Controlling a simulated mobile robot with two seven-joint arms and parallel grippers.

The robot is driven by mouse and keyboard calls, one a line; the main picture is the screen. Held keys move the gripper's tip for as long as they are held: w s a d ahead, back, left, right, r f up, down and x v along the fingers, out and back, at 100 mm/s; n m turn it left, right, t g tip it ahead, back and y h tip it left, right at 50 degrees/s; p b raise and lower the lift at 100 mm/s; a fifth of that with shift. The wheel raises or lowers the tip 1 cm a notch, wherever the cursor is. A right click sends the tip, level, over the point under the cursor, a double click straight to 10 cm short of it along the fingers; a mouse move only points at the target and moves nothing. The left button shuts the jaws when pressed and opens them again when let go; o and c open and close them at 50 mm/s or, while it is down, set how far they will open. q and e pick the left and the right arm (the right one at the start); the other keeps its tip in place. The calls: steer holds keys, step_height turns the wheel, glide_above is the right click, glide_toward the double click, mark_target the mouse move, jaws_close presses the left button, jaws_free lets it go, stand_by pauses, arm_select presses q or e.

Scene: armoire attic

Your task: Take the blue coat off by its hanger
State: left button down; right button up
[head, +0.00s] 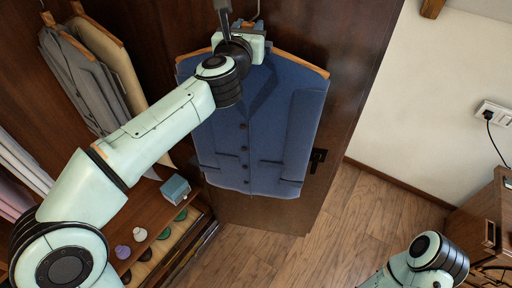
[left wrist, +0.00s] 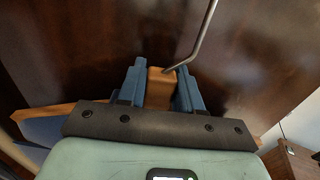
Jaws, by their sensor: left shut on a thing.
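The blue coat (head: 235,135) hangs upright on a wooden hanger (head: 298,62) in front of the dark wooden door. My left gripper (head: 266,46) is at the top centre of the hanger, above the collar. In the left wrist view its two blue fingers (left wrist: 160,82) are closed on both sides of the hanger's wooden neck (left wrist: 159,92). The metal hook (left wrist: 205,38) rises from the neck; its upper end is outside that view. My arm hides part of the coat's left shoulder in the head view. My right gripper is not in view.
The open armoire at left holds grey and beige garments (head: 85,80) on hangers. Its lower shelf carries a blue-grey box (head: 175,189) and small round items. A black door handle (head: 318,156) is beside the coat. A wooden cabinet (head: 480,225) stands at right; the floor (head: 350,220) between is clear.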

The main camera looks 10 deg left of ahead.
arm_select(q)
steer(key=shift+r, duration=0.45)
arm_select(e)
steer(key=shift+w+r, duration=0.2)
arm_select(q)
steer(key=shift+s, duration=0.25)
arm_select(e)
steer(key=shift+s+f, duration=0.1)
arm_select(q)
steer(key=shift+s, duration=1.05)
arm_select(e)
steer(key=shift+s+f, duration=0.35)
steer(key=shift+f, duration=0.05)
arm_select(q)
steer(key=shift+f+b, duration=0.35)
steer(key=shift+b, duration=0.1)
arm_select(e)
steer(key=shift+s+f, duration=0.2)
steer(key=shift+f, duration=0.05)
arm_select(q)
steer(key=c, duration=0.7)
jaws_free()
steer(key=shift+w+d, duration=0.1)
